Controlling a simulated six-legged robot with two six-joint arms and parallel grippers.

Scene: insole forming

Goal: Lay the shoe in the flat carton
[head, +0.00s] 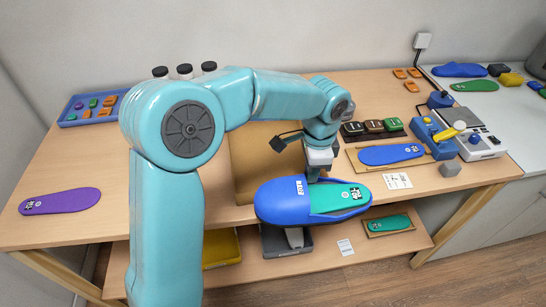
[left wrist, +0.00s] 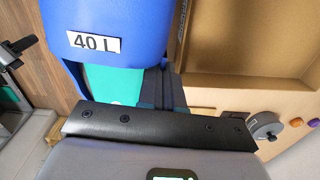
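The blue shoe (head: 283,203) with a green insole (head: 338,197) hangs in front of the table's front edge, roughly level, in the head view. My left gripper (head: 313,176) reaches down to it and looks shut on its rim; the fingertips are partly hidden. In the left wrist view the shoe (left wrist: 110,20) carries a "40 L" label, with the dark fingers (left wrist: 162,92) against it. The flat carton (head: 262,165) lies on the table just behind the shoe, partly covered by my arm. It also shows in the left wrist view (left wrist: 235,50), open and empty where visible. My right gripper does not show.
A purple insole (head: 60,201) lies at the left and a blue tray (head: 72,121) of small blocks behind it. Right of the carton are a blue insole (head: 391,154), small dark boxes (head: 374,126) and a blue device (head: 431,138). The lower shelf (head: 330,262) holds bins.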

